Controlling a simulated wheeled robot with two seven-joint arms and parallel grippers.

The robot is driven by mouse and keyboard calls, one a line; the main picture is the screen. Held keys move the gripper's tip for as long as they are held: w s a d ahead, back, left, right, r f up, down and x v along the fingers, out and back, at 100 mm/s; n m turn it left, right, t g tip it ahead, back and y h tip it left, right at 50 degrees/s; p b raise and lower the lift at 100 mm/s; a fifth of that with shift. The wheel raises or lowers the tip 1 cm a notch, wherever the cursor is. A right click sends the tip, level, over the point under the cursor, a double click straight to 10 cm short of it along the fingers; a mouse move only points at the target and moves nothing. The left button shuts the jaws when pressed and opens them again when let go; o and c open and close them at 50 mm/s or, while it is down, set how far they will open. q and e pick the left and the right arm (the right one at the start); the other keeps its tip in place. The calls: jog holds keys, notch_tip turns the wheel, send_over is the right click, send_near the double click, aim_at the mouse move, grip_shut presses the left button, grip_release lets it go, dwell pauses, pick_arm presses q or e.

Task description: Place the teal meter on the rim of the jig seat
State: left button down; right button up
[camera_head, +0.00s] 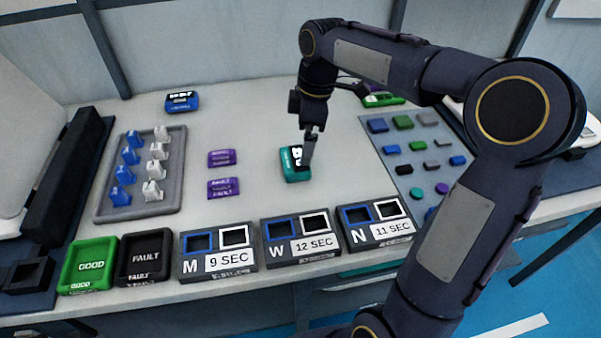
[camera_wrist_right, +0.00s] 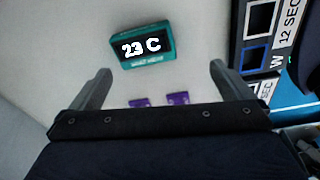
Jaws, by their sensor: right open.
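The teal meter (camera_head: 291,174) lies on the grey worktop near its middle. In the right wrist view the teal meter (camera_wrist_right: 146,45) reads "23 C" on its dark screen. My right gripper (camera_head: 308,150) points down directly over the meter and covers part of it in the head view. In the right wrist view this gripper (camera_wrist_right: 160,72) is open, with nothing between its fingers, and the meter shows beyond the fingertips. A large white curved piece (camera_head: 30,130) at the left edge may be a seat, but I cannot tell whether it is the jig seat. My left gripper is not in view.
Two purple blocks (camera_head: 222,158) lie left of the meter. A tray (camera_head: 168,195) of blue and white pieces stands farther left. GOOD (camera_head: 91,263) and FAULT (camera_head: 144,257) bins and timer boxes (camera_head: 300,240) line the front. A grey mat (camera_head: 398,181) with small parts lies right.

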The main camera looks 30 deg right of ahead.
aim_at(295, 158)
jog(key=w+f, duration=0.1)
jog(key=w+f+n, duration=0.1)
jog(key=w, duration=0.1)
jog(key=shift+d+f+n+g, duration=0.2)
jog(key=shift+f+n+g, duration=0.05)
jog(key=shift+n+g, duration=0.05)
jog(key=shift+w+f+b, duration=0.15)
jog(key=shift+f+b, duration=0.15)
jog(key=f, duration=0.2)
jog(key=f+b, duration=0.1)
jog(key=f, duration=0.1)
jog(key=a+f, duration=0.1)
jog(key=f, duration=0.2)
jog(key=shift+w+f, duration=0.1)
jog(key=shift+w, duration=0.05)
jog(key=c, duration=0.9)
jog(key=shift+c, duration=0.2)
